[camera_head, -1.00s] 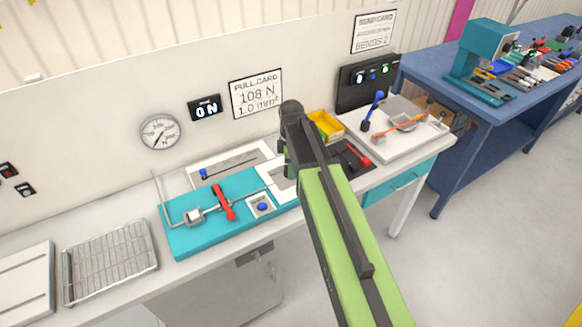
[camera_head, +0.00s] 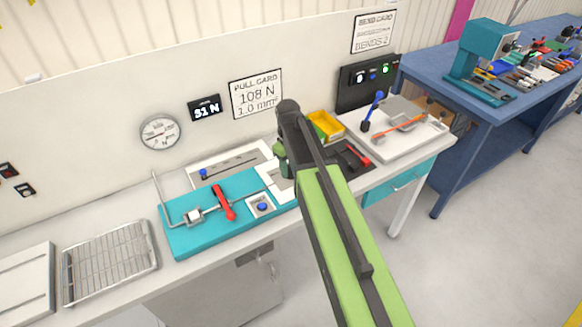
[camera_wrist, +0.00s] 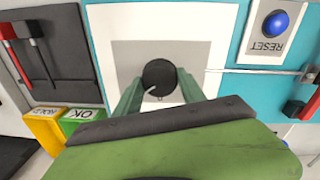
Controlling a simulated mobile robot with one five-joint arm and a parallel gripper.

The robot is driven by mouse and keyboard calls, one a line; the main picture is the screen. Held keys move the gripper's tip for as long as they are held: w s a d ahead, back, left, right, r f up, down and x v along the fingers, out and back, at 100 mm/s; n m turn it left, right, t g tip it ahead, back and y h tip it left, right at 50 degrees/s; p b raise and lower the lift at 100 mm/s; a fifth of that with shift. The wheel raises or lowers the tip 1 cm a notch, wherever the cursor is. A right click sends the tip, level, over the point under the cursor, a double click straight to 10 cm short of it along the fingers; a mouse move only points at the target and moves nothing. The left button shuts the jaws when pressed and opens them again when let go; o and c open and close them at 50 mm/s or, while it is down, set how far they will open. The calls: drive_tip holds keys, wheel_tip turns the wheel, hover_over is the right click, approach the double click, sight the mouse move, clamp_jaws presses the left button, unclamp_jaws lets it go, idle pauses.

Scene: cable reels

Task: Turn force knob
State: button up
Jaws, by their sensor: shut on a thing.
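The force knob (camera_wrist: 159,76) is a round black knob with a white pointer mark, on a grey and white plate (camera_wrist: 200,20). It shows in the wrist view; in the head view my arm hides it. My gripper (camera_wrist: 158,90) has its two green fingers on either side of the knob and is shut on it. In the head view my gripper (camera_head: 284,160) is over the right end of the teal fixture (camera_head: 180,240). The small display (camera_head: 206,108) on the back panel reads about 51 N. The pull card (camera_head: 256,97) reads 108 N, 1.0 mm².
A round dial gauge (camera_head: 160,133) hangs left of the display. The fixture bears a red lever (camera_head: 224,203) and a blue reset button (camera_head: 262,207). Yellow bin (camera_head: 325,126) and dark tray with red-handled tool (camera_head: 356,157) lie close right. A wire rack (camera_head: 108,262) is at left.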

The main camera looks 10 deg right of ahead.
sight(289, 168)
drive_tip(key=m, duration=0.4)
drive_tip(key=shift+m, duration=0.3)
drive_tip(key=m, duration=0.4)
drive_tip(key=shift+m+g, duration=0.3)
drive_tip(key=shift+m, duration=0.1)
drive_tip(key=o, duration=1.4)
drive_tip(key=shift+d, duration=0.1)
drive_tip(key=shift+c, duration=0.2)
wheel_tip(289, 168, up, 18)
drive_tip(key=p, duration=1.7)
drive_tip(key=shift+w+a+f, duration=0.15)
drive_tip(key=shift+a+f, duration=0.1)
drive_tip(key=shift+a, duration=0.15)
